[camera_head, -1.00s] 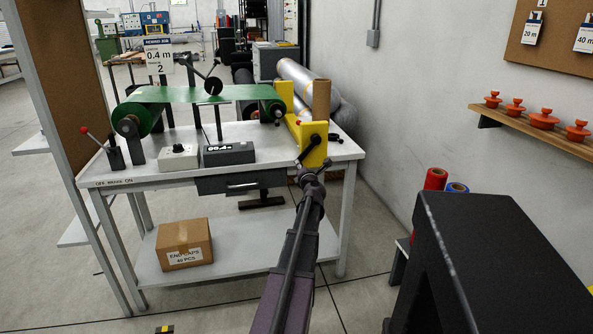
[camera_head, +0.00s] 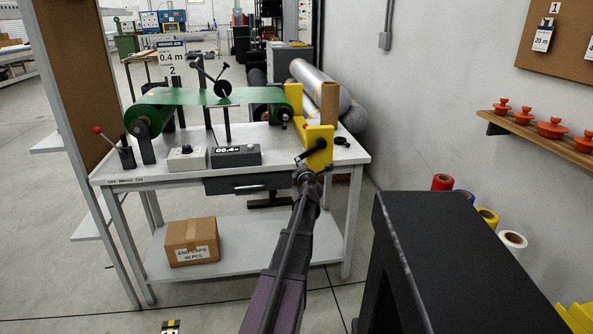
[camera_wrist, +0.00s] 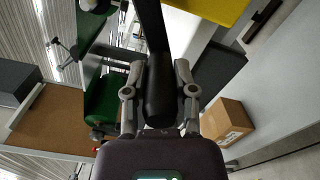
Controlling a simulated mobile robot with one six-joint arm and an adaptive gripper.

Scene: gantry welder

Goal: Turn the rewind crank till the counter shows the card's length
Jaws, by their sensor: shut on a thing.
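The rewind crank (camera_head: 311,151) is a black arm on the yellow housing (camera_head: 318,134) at the bench's right end; it points down and left. My gripper (camera_head: 301,168) is at its outer end. In the wrist view my gripper (camera_wrist: 160,100) has its two fingers either side of the black crank handle (camera_wrist: 159,88), shut on it. The counter (camera_head: 236,155) is a dark box on the bench whose display seems to read 00.4. The card (camera_head: 172,58) above the green sheet (camera_head: 205,97) reads 0.4 m, with a 2 below.
A grey box with a knob (camera_head: 187,157) and a red-tipped lever (camera_head: 113,143) stand left of the counter. A cardboard box (camera_head: 192,241) sits on the lower shelf. A brown tube (camera_head: 328,102) stands behind the housing. Coloured rolls (camera_head: 487,217) are at right.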

